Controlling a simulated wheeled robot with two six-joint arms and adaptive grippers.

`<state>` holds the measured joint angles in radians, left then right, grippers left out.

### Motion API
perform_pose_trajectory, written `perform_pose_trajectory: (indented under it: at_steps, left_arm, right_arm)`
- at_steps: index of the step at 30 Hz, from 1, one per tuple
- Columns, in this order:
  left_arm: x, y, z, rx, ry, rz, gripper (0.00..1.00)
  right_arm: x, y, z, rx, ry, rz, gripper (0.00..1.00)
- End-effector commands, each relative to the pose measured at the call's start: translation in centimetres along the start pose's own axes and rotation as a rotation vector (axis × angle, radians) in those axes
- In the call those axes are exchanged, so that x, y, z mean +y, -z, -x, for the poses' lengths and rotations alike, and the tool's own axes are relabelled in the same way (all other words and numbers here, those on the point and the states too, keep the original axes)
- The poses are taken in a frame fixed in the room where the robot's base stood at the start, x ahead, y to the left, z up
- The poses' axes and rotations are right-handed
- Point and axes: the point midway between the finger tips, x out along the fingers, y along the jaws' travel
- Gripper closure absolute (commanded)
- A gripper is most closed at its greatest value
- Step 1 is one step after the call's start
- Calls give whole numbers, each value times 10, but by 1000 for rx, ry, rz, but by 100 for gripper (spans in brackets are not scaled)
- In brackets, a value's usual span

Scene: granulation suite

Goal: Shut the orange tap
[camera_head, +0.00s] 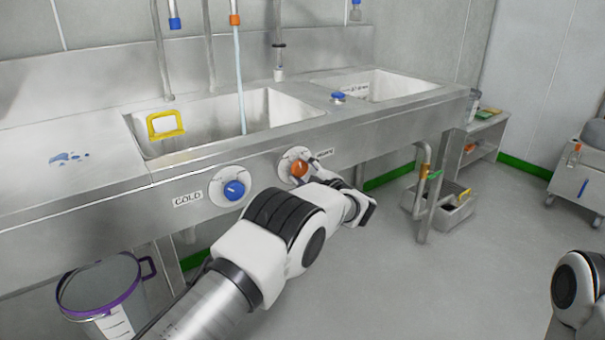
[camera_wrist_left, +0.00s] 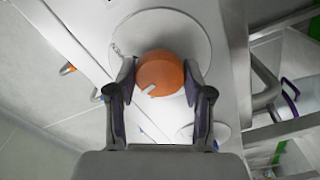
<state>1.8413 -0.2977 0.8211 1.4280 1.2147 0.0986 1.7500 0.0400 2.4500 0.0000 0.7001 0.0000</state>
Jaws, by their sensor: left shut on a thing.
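The orange tap (camera_head: 299,168) is a round knob on a white disc on the front panel of the steel sink. In the left wrist view the orange knob (camera_wrist_left: 161,74) sits between my two fingers, and a short pale mark shows on it. My left gripper (camera_wrist_left: 160,88) is shut on the knob; in the head view the gripper (camera_head: 318,178) is partly hidden behind my arm. Water runs from the orange-tipped spout (camera_head: 235,19) into the left basin (camera_head: 205,122). My right gripper is out of view; only part of that arm shows at the lower right.
A blue knob (camera_head: 234,190) with a COLD label (camera_head: 188,199) is left of the orange one. A yellow object (camera_head: 165,124) hangs at the basin rim. A purple-rimmed bucket (camera_head: 100,290) stands below at left. The floor at right is mostly clear.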

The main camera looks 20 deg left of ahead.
Motion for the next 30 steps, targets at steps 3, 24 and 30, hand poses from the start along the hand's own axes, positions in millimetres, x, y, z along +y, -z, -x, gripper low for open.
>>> perform_pose_trajectory:
  at_steps: [3,24,30]
  left_arm:
    - [-2,-1,0,0,0,106,84]
    - [-1,0,0,-1,1,506,84]
    - [-1,0,0,-1,1,520,84]
  right_arm:
    - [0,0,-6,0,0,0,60]
    - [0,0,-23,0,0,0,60]
    - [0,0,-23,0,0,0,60]
